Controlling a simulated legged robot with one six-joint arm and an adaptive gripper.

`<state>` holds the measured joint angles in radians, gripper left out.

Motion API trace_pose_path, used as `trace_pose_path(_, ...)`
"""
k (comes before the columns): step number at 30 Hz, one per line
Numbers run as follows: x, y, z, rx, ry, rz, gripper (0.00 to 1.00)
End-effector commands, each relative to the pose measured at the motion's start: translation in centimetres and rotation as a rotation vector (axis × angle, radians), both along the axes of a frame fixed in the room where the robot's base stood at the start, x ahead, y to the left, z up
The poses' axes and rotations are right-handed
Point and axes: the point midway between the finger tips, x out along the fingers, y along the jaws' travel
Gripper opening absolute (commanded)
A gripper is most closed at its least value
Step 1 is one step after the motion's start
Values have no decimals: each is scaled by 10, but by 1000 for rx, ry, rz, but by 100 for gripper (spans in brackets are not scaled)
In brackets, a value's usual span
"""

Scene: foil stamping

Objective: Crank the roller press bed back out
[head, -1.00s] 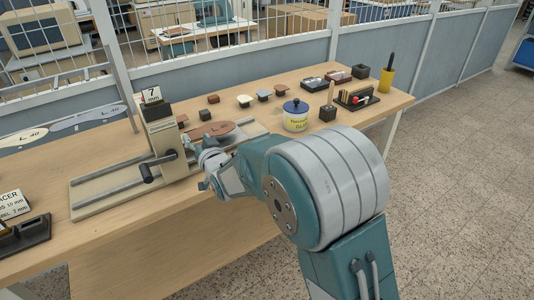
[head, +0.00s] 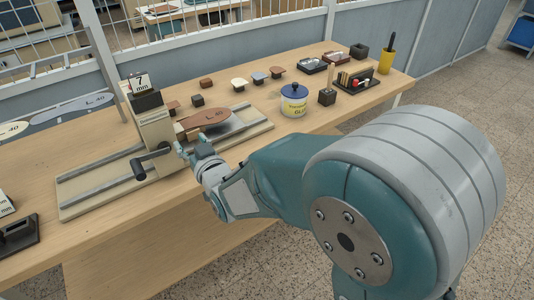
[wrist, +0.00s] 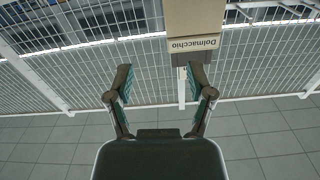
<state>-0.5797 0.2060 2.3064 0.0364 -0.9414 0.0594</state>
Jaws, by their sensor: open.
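The cream roller press (head: 155,128) stands on the bench with a "7 mm" card on top. Its black crank (head: 152,159) sits on the near side, with the handle pointing left and down. The bed plate (head: 232,124) shows to the right of the press with a brown sole-shaped piece (head: 205,117) on it. My gripper (head: 188,148) is open and empty, just right of the crank's hub and apart from the handle. In the wrist view, the open fingers (wrist: 162,80) face the upside-down "Dolmacchio" label on the press (wrist: 193,43); the crank handle is not visible there.
A dark stand (head: 18,235) is at the bench's left. The front bench strip is clear.

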Motion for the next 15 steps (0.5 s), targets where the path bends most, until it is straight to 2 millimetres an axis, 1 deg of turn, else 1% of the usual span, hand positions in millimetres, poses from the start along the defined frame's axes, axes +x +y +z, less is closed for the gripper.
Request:
trace_pose_path(1,-8,-6,1,2,-1,0,69)
trace_pose_path(8,-42,-28,1,3,-2,0,69)
trace_pose_path(10,-37,-37,5,-16,26,-22,69)
trace_pose_path(15,-33,-59,7,-63,98,-61,69)
